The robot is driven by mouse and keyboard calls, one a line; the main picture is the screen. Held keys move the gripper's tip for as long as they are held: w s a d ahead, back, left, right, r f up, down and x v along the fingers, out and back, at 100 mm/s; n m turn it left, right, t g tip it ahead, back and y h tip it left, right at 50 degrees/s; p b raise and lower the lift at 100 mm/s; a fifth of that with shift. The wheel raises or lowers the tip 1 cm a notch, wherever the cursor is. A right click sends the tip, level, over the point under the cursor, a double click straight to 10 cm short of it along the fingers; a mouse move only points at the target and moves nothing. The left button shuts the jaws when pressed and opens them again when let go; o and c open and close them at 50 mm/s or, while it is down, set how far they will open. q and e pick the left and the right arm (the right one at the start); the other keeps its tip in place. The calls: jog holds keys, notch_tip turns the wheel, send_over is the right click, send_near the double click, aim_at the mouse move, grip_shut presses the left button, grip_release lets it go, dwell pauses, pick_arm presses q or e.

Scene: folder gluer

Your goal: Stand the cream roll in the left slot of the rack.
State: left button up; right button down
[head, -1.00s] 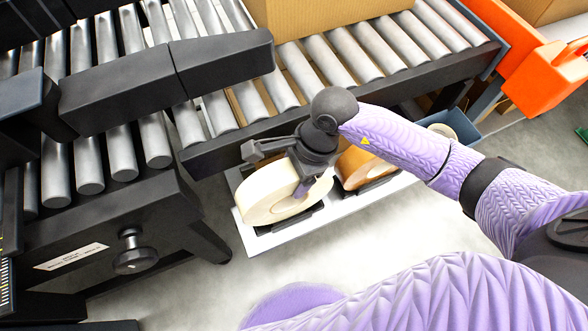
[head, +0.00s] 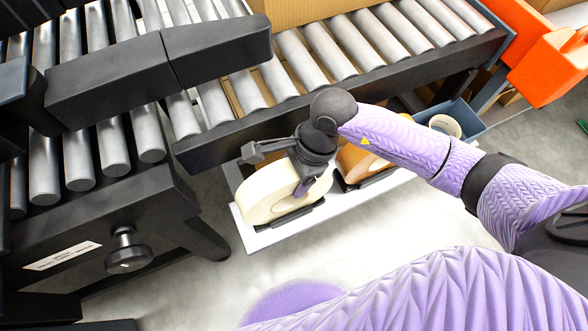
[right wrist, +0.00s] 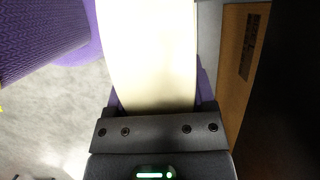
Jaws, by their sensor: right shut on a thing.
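The cream roll (head: 268,194) stands on edge at the left slot of the white rack (head: 284,235), with a dark slot edge showing along its lower front. Whether it rests fully on the slot floor I cannot tell. My right gripper (head: 305,180) is shut on its upper right part; in the right wrist view the cream roll (right wrist: 155,55) fills the space between the fingers. A tan-orange roll (head: 352,165) stands in the slot to the right, partly hidden by my right arm. My left gripper is not in view.
A roller conveyor (head: 300,66) with a dark side rail runs just behind the rack, carrying a cardboard box (head: 300,8). A dark machine frame with a knob (head: 128,250) stands at left. A blue bin (head: 462,118) lies to the right. The floor in front is clear.

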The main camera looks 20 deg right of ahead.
jog(key=shift+c, duration=1.3)
grip_release()
jog(key=shift+o, duration=1.2)
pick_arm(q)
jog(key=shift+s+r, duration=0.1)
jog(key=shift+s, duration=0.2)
pick_arm(e)
jog(key=p+v, duration=0.5)
jog(key=v, duration=0.4)
jog(key=shift+r+p, duration=0.3)
jog(key=shift+p, duration=0.05)
jog(key=shift+d+r, duration=0.2)
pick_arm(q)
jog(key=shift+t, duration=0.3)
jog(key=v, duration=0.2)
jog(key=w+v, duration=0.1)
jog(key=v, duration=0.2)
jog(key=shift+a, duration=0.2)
